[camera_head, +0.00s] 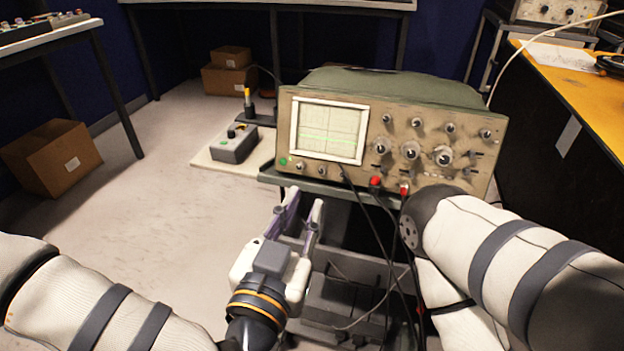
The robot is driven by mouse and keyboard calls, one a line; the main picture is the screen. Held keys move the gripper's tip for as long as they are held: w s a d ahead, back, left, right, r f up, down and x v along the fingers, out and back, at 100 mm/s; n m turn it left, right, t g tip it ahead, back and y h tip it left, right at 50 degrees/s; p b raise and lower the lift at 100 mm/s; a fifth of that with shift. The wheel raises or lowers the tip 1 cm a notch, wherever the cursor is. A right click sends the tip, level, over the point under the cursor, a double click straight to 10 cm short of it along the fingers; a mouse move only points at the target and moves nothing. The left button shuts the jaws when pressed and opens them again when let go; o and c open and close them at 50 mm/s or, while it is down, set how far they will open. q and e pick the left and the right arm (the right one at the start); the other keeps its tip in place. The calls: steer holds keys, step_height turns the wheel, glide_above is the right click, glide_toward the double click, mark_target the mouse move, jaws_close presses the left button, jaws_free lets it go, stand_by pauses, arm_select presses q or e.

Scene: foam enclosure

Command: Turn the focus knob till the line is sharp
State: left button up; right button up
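The beige oscilloscope (440,125) faces me on a dark stand. Its screen (330,115) shows a soft, pale green horizontal line (328,139). Two small knobs, a left one (300,167) and a right one (321,171), sit below the screen, beside a green light. Several more knobs fill the right of the panel. The labels are too small to read, so I cannot tell which knob is focus. My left gripper (301,201) is open and empty, below and in front of the small knobs, fingers pointing toward the panel. My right arm bends down at right; its gripper is out of view.
Black cables with red plugs (376,182) hang from the panel's lower edge, right of my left gripper. A grey box (234,144) stands on a pale board left of the oscilloscope. An orange-topped bench (590,100) is at right.

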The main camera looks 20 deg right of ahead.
mark_target(321, 172)
arm_select(q)
steer(key=x, duration=0.8)
steer(key=shift+s+b, duration=0.1)
steer(key=shift+b, duration=0.2)
arm_select(e)
steer(key=shift+s+f, duration=0.25)
steer(key=shift+f, duration=0.15)
arm_select(q)
jaws_close()
steer(key=m+p, duration=0.1)
steer(key=m, duration=0.1)
steer(key=m+g+h+p, duration=0.1)
steer(key=m+p, duration=0.1)
steer(key=shift+r, duration=0.4)
steer(key=shift+f+m, duration=0.25)
steer(key=shift+m, duration=0.45)
steer(key=shift+f, duration=0.15)
arm_select(e)
steer(key=shift+t, duration=0.4)
steer(key=w+r, duration=0.2)
steer(key=r, duration=0.1)
steer(key=shift+w+r, duration=0.25)
steer(key=shift+w, duration=0.1)
arm_select(q)
jaws_free()
